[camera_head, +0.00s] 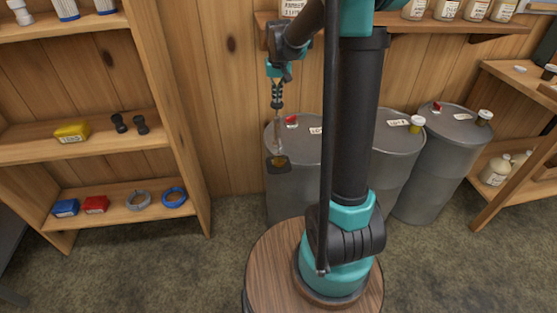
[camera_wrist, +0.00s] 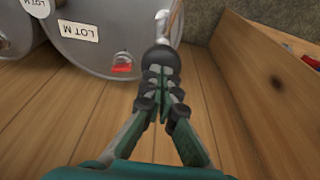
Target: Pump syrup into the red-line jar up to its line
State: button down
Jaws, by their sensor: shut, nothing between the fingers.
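My gripper (camera_head: 277,104) is shut and points down at the left drum (camera_head: 300,190). In the wrist view my shut fingertips (camera_wrist: 160,78) are at a dark round knob (camera_wrist: 160,56), above a grey metal tube (camera_wrist: 175,20); I cannot tell if they touch it. In the head view a thin upright pump-like part (camera_head: 278,130) runs down below my gripper. A small clear and amber item (camera_head: 279,150) is at its lower end, above a dark square stand (camera_head: 278,168). I cannot make out a red line or a fill level there.
Two more grey drums stand to the right, a middle one (camera_head: 395,165) and a right one (camera_head: 435,165). A wooden shelf (camera_head: 100,150) with small items is on the left. A shelf of jars (camera_head: 445,10) is above, and a rack with jugs (camera_head: 495,170) is right.

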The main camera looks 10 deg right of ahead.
jog(key=shift+f, duration=1.2)
jog(key=shift+r, duration=2.5)
jog(key=shift+f, duration=2.45)
jog(key=shift+r, duration=2.45)
jog(key=shift+f, duration=0.15)
